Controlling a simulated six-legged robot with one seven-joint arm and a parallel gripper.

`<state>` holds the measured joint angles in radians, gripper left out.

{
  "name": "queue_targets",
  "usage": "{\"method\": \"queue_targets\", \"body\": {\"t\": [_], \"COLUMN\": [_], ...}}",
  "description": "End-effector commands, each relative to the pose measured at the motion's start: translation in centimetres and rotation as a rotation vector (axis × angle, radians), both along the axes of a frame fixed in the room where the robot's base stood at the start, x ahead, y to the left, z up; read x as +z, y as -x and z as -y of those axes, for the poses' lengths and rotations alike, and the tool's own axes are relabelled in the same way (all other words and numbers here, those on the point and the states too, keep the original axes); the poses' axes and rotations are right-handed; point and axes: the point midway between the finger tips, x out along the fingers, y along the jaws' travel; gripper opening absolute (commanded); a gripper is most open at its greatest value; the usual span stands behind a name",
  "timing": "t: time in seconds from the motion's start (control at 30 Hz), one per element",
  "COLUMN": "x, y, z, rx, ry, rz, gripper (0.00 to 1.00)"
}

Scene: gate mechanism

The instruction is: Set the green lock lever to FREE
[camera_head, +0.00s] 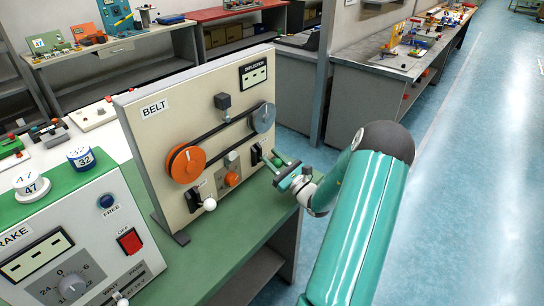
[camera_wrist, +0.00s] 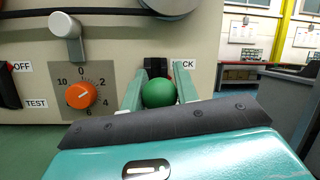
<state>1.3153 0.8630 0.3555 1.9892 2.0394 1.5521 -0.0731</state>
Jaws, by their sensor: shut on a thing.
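The green lock lever ends in a round green ball (camera_wrist: 158,93), low on the right of the BELT panel (camera_head: 150,135). In the wrist view my gripper (camera_wrist: 159,90) has one finger on each side of the ball and is shut on it. A dark slot plate shows behind the ball. A label ending in "CK" is beside the right finger, its start hidden. In the head view my gripper (camera_head: 281,170) is at the panel's lower right, and the lever is partly covered. The lever's exact setting and a FREE label on this panel cannot be made out.
An orange knob (camera_wrist: 81,95) with a number dial and a grey lever (camera_wrist: 66,35) are to the left of the lever. A white-ball lever (camera_head: 210,204) sticks out below the orange pulley (camera_head: 187,164). A BRAKE box (camera_head: 75,240) stands at left. The floor (camera_head: 470,160) at right is clear.

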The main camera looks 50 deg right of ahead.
Motion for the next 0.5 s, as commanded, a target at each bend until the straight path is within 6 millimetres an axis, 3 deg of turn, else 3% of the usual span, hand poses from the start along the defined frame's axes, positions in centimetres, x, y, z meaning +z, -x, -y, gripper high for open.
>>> {"method": "queue_targets", "body": {"t": [0.4,0.43,0.5], "x": [-0.25,-0.25,-0.25], "y": [0.11,0.12,0.12], "z": [0.02,0.02,0.02], "rx": [-0.001,-0.001,-0.001], "ry": [-0.003,-0.003,-0.003], "rz": [0.033,0.033,0.033], "gripper": [0.0,0.34,0.48]}}
